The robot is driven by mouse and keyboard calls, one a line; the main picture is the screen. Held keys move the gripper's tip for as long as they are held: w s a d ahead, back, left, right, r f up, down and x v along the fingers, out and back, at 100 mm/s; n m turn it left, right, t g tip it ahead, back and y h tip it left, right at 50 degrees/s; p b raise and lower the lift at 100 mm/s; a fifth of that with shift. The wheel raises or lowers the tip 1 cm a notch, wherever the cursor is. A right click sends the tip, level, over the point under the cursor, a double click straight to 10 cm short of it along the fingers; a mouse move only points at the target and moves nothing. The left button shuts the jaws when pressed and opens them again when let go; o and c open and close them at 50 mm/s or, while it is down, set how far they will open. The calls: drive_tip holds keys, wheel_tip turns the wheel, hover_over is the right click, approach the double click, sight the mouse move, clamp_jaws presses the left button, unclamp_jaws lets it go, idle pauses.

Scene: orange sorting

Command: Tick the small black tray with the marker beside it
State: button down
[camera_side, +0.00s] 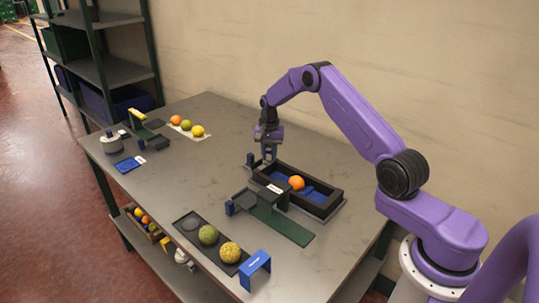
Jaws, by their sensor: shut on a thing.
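My gripper (268,158) points down at the far left corner of a dark open-topped box (335,200) with a blue inside. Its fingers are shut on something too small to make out. I cannot tell whether that is the marker, and no marker shows clearly elsewhere. A black, narrow tray (195,247) lies at the front edge of the table. It holds a dull grey round thing (191,224), a green fruit (208,234) and a yellow-green fruit (230,252). An orange (297,182) lies in the dark box.
A dark green stand (285,228) with a white label is beside the box. Small dark blue blocks (230,208) stand nearby. A blue bracket (255,268) is at the front edge. Several fruits lie on a pale strip (186,127) at the back. The table's middle is clear.

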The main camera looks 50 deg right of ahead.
drive_tip(key=shift+r, duration=3.45)
drive_tip(key=shift+s, duration=0.1)
